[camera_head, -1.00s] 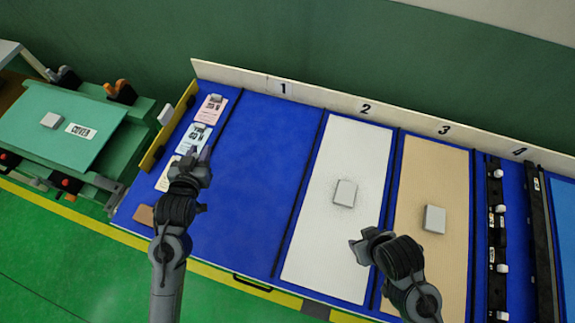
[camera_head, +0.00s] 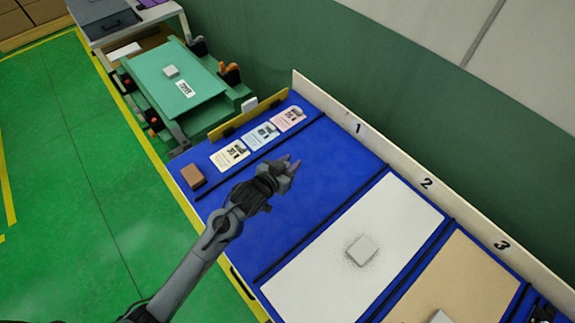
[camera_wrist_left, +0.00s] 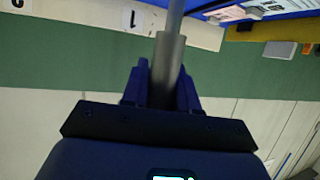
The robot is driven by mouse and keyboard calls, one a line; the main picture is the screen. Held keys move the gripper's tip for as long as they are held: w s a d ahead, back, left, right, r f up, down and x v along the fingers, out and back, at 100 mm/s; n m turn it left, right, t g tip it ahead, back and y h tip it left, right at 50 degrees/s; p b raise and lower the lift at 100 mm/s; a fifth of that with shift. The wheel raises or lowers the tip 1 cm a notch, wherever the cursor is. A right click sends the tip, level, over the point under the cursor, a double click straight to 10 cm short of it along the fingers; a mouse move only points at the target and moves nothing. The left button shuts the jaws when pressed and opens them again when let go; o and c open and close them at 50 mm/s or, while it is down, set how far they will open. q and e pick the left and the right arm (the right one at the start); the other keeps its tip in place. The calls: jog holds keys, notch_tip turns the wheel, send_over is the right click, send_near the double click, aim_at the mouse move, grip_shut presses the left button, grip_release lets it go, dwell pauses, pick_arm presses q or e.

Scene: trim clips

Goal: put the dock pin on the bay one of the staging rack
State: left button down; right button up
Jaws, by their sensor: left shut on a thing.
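My left gripper (camera_head: 286,167) is over the blue surface of bay one (camera_head: 318,195) of the staging rack (camera_head: 392,150), below the number 1 sign. In the left wrist view its jaws (camera_wrist_left: 163,90) are shut on a grey rod-like piece, the dock pin (camera_wrist_left: 170,62), which has a wide part at the jaws and a thinner part beyond. In the head view the pin is hard to make out at the fingertips. I cannot tell how high it is above the bay. My right gripper is not in view.
Bay two (camera_head: 400,221) is a white panel with a pale block (camera_head: 361,249) on it. Bay three (camera_head: 470,275) is tan. Several cards (camera_head: 262,136) and a brown block (camera_head: 193,176) lie left of bay one. A green cart (camera_head: 180,75) stands beyond.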

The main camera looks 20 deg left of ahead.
pick_arm(q)
jog(key=w+a+f+b, duration=0.1)
jog(key=w+a+f, duration=0.1)
jog(key=f, duration=0.5)
jog(key=shift+w+a, duration=0.4)
jog(key=shift+w, duration=0.45)
jog(key=shift+f, duration=0.15)
jog(key=c, duration=0.9)
grip_release()
jog(key=shift+o, duration=0.2)
